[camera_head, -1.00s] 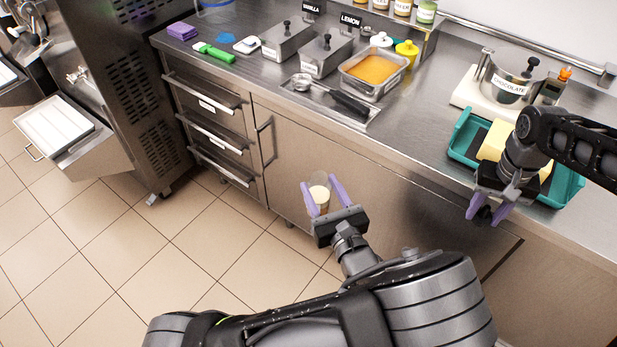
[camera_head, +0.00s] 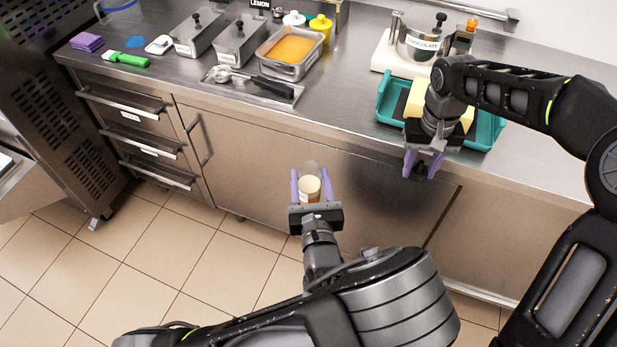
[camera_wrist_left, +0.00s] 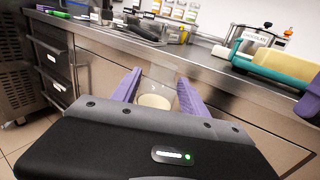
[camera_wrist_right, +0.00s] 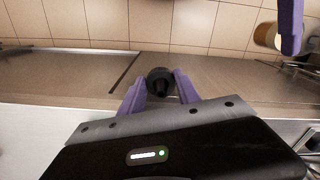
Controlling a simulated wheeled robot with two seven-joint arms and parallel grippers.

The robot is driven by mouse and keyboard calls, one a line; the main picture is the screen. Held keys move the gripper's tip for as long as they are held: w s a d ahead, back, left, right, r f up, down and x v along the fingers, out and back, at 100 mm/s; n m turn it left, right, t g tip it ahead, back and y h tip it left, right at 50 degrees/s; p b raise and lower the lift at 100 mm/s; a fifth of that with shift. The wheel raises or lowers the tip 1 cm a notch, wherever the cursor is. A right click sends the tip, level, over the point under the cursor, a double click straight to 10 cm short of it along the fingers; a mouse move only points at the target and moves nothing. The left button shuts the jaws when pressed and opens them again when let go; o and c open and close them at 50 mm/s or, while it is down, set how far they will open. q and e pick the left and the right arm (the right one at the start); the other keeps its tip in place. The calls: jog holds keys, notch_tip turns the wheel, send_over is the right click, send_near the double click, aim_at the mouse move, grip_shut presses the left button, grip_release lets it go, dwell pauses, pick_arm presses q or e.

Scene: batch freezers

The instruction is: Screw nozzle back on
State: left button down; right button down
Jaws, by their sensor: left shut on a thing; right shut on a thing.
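My right gripper (camera_head: 424,165) is shut on a small black nozzle (camera_head: 420,172), held just off the counter's front edge. In the right wrist view the nozzle (camera_wrist_right: 160,82) sits between the purple fingers. My left gripper (camera_head: 311,187) is shut on a clear cup (camera_head: 309,170) with pale cream-coloured contents, held in front of the cabinet doors below the counter. The cup (camera_wrist_left: 154,100) also shows between the fingers in the left wrist view. The cup and one left finger show at the upper right of the right wrist view. The nozzle's fitting is not clearly in view.
A teal tray (camera_head: 487,128) with a yellow block (camera_head: 414,100) lies behind my right gripper. A chocolate pot (camera_head: 421,42), an orange-filled pan (camera_head: 262,52), a scoop tray (camera_head: 285,92) and a green-handled tool (camera_head: 127,59) are on the counter. Freezer machines stand at left.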

jog(key=a+r+n, duration=0.3)
jog(key=a, duration=1.3)
notch_tip(320, 180, up, 3)
jog(key=n, duration=0.1)
send_over(310, 169)
jog(key=shift+w+d, duration=0.4)
jog(key=shift+d, duration=0.05)
jog(key=shift+s+a+r, duration=0.1)
jog(key=shift+a+r, duration=0.55)
jog(key=shift+r, duration=0.35)
jog(key=shift+s+d+r+m, duration=0.1)
jog(key=shift+s+m, duration=0.1)
jog(key=shift+m, duration=0.1)
jog(key=shift+d, duration=0.1)
jog(key=shift+f, duration=2.05)
jog(key=shift+f, duration=0.9)
